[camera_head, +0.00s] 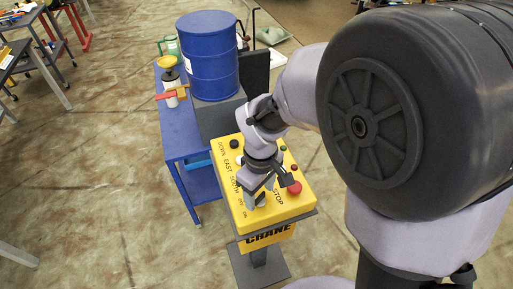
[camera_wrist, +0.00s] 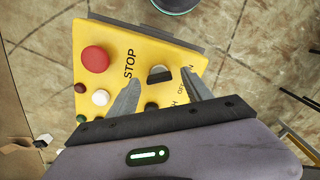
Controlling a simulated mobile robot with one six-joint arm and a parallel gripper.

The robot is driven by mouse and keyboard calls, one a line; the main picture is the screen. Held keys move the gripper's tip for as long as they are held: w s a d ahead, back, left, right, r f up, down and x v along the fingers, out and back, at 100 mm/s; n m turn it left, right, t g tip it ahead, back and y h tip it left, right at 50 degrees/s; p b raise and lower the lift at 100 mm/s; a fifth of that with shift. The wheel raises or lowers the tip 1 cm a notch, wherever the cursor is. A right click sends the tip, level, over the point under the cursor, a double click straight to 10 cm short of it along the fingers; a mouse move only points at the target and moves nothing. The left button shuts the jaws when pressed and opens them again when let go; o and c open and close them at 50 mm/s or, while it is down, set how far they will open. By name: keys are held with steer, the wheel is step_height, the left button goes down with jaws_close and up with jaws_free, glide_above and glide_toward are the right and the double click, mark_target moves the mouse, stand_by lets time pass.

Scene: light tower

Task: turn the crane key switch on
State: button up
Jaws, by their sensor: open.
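The yellow crane control box (camera_head: 300,203) stands on a post, its sloping top full of buttons and "CRANE" on its front. In the wrist view, the black key switch (camera_wrist: 160,75) sits on the yellow face beside small OFF and ON lettering. My gripper (camera_wrist: 158,76) is open, with one finger on each side of the switch and gaps showing between. Whether the fingertips reach down to its depth is hard to tell. In the head view, my gripper (camera_head: 256,201) points down over the box's near part and hides most of the switch.
A red stop button (camera_head: 294,187) sits right of my gripper; it also shows in the wrist view (camera_wrist: 95,59). White (camera_wrist: 100,97) and dark buttons are close by.

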steer(key=shift+f, duration=0.35)
jaws_close()
steer(key=shift+w, duration=0.1)
steer(key=m+b, duration=0.1)
steer(key=m, duration=0.5)
steer(key=m+b, duration=0.1)
steer(key=m, duration=0.4)
steer(key=shift+m, duration=0.4)
stand_by(0.4)
